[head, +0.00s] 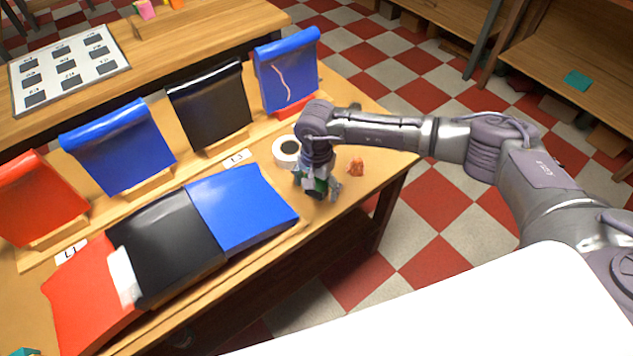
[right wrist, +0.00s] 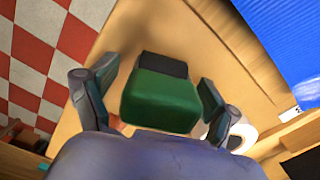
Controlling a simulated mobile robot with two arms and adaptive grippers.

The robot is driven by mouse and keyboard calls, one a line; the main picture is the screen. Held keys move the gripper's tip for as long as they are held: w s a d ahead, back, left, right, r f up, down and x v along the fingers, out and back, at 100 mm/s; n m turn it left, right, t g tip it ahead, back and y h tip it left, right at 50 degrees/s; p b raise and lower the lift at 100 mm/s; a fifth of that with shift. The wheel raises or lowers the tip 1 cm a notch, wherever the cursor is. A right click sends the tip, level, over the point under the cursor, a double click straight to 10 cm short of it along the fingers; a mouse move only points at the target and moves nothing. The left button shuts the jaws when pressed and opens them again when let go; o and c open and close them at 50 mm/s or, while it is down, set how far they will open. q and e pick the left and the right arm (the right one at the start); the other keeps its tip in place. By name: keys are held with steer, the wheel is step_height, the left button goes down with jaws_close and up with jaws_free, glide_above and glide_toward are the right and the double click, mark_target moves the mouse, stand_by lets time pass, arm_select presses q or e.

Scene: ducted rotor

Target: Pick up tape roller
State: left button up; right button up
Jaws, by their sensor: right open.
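My right gripper (head: 318,186) points down over the right end of the wooden table. In the right wrist view its two fingers stand apart, open, on either side of a green block with a dark end (right wrist: 165,95), which looks like the tape roller. The fingers do not visibly grip it. In the head view the gripper hides most of this green thing. A white roll with a dark centre (head: 287,152) stands just left of the gripper; it also shows in the right wrist view (right wrist: 241,136), beside the right finger. My left gripper is out of view.
Red (head: 85,298), black (head: 165,245) and blue (head: 240,208) sheets lie along the table front. Draped red, blue and black sheets stand behind. A small orange object (head: 357,166) sits right of the gripper, near the table's edge.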

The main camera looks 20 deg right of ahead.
steer(key=c, duration=1.4)
steer(key=shift+c, duration=0.2)
steer(key=shift+r, duration=0.55)
step_height(320, 180, up, 3)
steer(key=shift+f+b, duration=0.1)
steer(key=shift+b, duration=0.55)
steer(key=s+d+r, duration=0.2)
steer(key=s, duration=0.1)
steer(key=s+d+r+b, duration=0.1)
steer(key=s+d+r, duration=0.1)
steer(key=d, duration=0.1)
steer(key=s+d+r, duration=0.3)
steer(key=shift+s+b, duration=0.3)
steer(key=shift+b, duration=0.1)
steer(key=o, duration=0.8)
steer(key=c, duration=0.5)
